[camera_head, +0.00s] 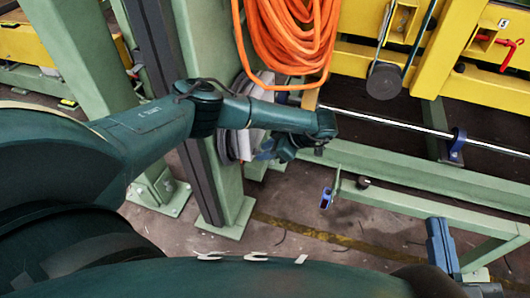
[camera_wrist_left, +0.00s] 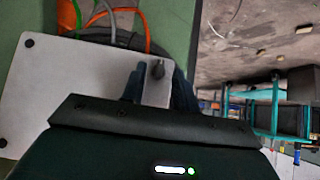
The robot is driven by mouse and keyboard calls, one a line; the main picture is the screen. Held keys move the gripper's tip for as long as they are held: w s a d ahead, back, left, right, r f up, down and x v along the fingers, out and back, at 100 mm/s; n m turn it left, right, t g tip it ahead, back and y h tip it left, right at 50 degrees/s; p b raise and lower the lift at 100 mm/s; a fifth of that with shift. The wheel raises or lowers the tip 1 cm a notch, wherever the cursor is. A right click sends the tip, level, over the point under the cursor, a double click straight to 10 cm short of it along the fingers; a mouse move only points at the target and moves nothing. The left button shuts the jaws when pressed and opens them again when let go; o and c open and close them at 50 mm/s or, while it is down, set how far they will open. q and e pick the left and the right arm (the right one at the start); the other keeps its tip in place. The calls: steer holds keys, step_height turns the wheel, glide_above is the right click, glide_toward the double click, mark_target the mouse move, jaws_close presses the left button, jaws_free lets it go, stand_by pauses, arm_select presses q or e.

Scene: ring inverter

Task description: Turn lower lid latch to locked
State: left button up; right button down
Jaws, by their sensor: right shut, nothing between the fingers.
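In the left wrist view a white lid plate (camera_wrist_left: 70,80) with dark screws at its corners fills the left side. A small dark knob (camera_wrist_left: 157,68), which looks like the latch, stands at its right edge. My left gripper (camera_wrist_left: 158,92) has its two dark blue fingers apart, one on each side just below the knob; contact cannot be made out. In the head view my left gripper (camera_head: 272,148) is beside the pale box (camera_head: 237,145) on the green post, and my wrist hides the lid's face and latch.
Orange cable coils (camera_head: 290,40) hang above my left wrist. A green post (camera_head: 213,165) stands behind the arm. A green rail (camera_head: 420,170) and yellow frame (camera_head: 350,65) lie to the right. A small blue-tipped part (camera_head: 326,198) hangs below the rail. The floor between is open.

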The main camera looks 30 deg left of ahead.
arm_select(q)
steer(key=shift+a+f, duration=0.3)
jaws_close()
stand_by(0.3)
